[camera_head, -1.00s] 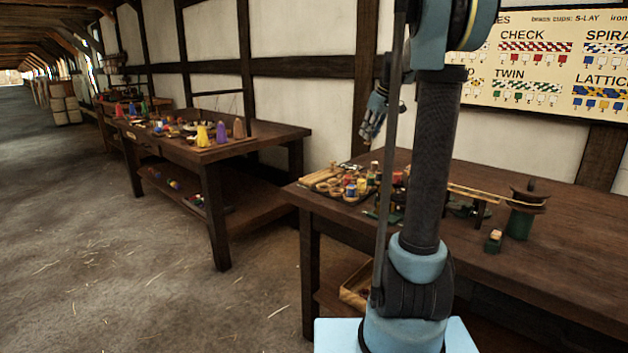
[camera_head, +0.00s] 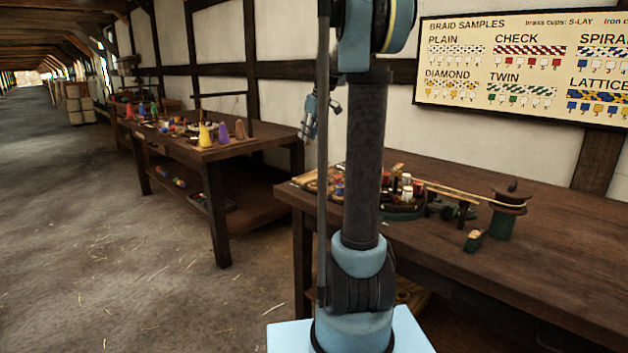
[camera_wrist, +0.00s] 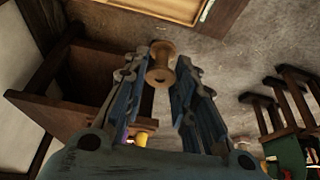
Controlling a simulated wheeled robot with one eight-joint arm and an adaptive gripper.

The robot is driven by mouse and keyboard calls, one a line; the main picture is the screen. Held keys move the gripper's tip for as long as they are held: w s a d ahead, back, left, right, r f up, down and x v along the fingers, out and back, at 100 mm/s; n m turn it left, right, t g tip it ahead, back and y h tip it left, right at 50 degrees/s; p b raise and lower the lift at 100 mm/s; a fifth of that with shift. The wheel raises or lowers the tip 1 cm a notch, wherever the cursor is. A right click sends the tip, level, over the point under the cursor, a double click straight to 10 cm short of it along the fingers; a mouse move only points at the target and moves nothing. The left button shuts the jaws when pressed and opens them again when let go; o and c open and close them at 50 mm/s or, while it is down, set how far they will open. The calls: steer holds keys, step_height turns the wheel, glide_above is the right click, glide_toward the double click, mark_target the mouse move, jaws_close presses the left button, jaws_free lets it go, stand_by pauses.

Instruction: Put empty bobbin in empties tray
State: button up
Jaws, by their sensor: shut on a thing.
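My gripper (camera_wrist: 163,85) is shut on an empty wooden bobbin (camera_wrist: 160,66), a bare tan spool with flared ends held between the fingertips. In the head view my gripper (camera_head: 307,132) hangs in the air, pointing down, above the gap between the two tables; the bobbin is too small to make out there. A shallow wooden tray (camera_wrist: 206,13) with a pale inside shows at the top edge of the wrist view, apart from the bobbin. In the head view a wooden box (camera_head: 412,293) sits low under the right table, mostly hidden by my arm. I cannot tell which is the empties tray.
The right table (camera_head: 560,245) carries a braiding machine with upright bobbins, a green drum (camera_head: 503,222) and a small green block (camera_head: 473,240). The left table (camera_head: 262,143) holds coloured cones. A braid samples board (camera_head: 520,70) hangs on the wall. The floor (camera_head: 120,250) at left is open.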

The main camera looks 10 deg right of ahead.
steer(key=shift+f, duration=0.15)
steer(key=n, duration=0.2)
glide_above(306, 180)
step_height(306, 180, down, 9)
steer(key=shift+s+f, duration=0.15)
steer(key=shift+f, duration=2.1)
steer(key=o, duration=0.7)
steer(key=shift+f, duration=0.1)
